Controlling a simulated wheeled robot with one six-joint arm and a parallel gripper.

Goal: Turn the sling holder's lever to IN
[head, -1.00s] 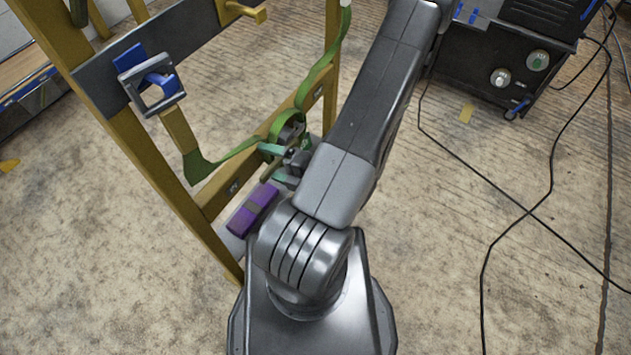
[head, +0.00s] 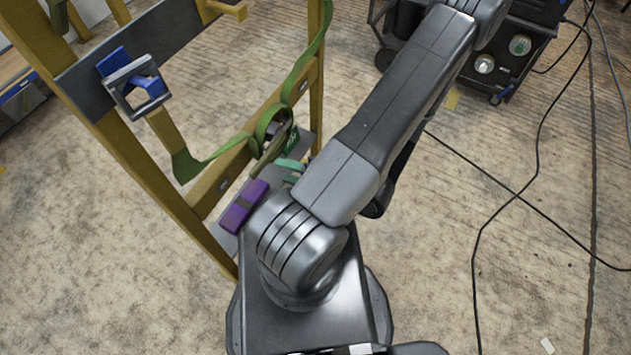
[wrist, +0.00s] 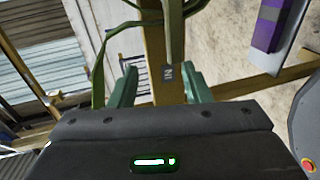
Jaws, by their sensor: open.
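A green sling strap (head: 212,158) hangs in loops on the yellow frame. An olive bar (head: 267,157), apparently the lever, stands by the loop; in the wrist view it (wrist: 174,30) points down toward a dark "IN" label (wrist: 168,73) on a yellow beam. My gripper (head: 291,172) is open, with teal fingers just right of the bar's lower end, its body hidden by my arm. In the wrist view my gripper (wrist: 159,78) has its fingers on either side of the label and beam, nothing held. I cannot tell whether it touches the bar.
A purple block (head: 244,207) lies on a grey plate below the lower rail. A grey square bracket with a blue part (head: 138,88) is on the dark crossbar.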

